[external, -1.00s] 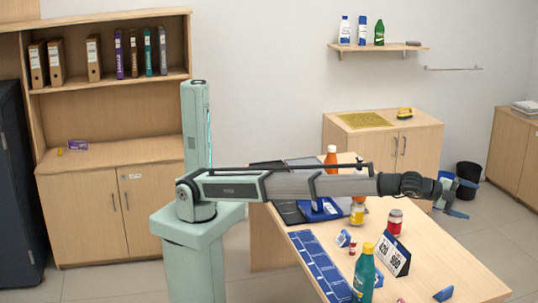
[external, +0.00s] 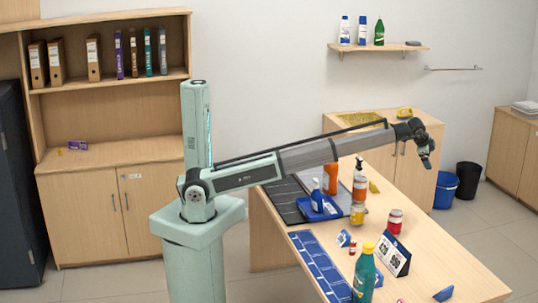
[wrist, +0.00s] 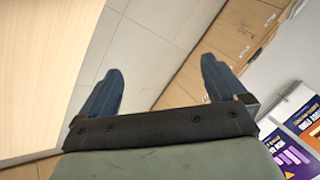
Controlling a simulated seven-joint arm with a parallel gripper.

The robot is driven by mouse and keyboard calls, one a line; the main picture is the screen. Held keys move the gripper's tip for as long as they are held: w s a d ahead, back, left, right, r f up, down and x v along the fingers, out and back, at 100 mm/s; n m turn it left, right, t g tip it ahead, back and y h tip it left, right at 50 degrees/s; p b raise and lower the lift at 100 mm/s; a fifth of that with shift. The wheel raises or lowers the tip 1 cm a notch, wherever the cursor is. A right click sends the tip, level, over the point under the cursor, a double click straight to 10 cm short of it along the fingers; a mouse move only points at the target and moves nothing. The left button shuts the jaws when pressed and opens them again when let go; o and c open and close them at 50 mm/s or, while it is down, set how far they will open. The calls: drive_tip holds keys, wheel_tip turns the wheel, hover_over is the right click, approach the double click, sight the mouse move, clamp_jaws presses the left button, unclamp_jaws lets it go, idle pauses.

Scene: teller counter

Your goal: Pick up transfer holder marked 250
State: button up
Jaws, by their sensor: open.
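Several small blue-and-white wedge-shaped pieces stand on the table: one (external: 343,238) near the middle, one (external: 378,279) by the green bottle, and one (external: 444,294) near the front right edge. I cannot read a 250 on any of them, so I cannot tell which is the transfer holder. My gripper (external: 427,163) is raised above and beyond the table's far right side, pointing down, well apart from these pieces. In the wrist view my gripper (wrist: 162,72) is open, with nothing between its two blue fingers.
The table (external: 440,250) also holds a white tent card (external: 393,256), a green bottle (external: 364,274), red-lidded jars, a blue tray (external: 318,209) and a blue strip mat (external: 318,262). Blue (external: 445,190) and black (external: 467,180) bins stand behind. The table's right part is mostly clear.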

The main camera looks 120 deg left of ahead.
drive_tip(key=s+a+f+n+g+h, duration=0.1)
drive_tip(key=s+a+f+n+h, duration=0.1)
drive_tip(key=s+a+f, duration=0.35)
drive_tip(key=s+a+f+n+g+h, duration=0.1)
drive_tip(key=s+a+f+n, duration=0.15)
drive_tip(key=s+a, duration=0.6)
drive_tip(key=n+g+h, duration=0.1)
drive_tip(key=n+h, duration=0.1)
drive_tip(key=h, duration=0.2)
hover_over(373, 183)
drive_tip(key=a, duration=0.2)
wheel_tip(373, 183, down, 6)
drive_tip(key=f, duration=0.8)
drive_tip(key=shift+s+d+f, duration=0.2)
drive_tip(key=shift+f, duration=0.15)
drive_tip(key=shift+d+f, duration=0.2)
drive_tip(key=shift+f, duration=2.45)
drive_tip(key=shift+c, duration=0.3)
drive_tip(key=c, duration=1)
drive_tip(key=shift+r, duration=0.2)
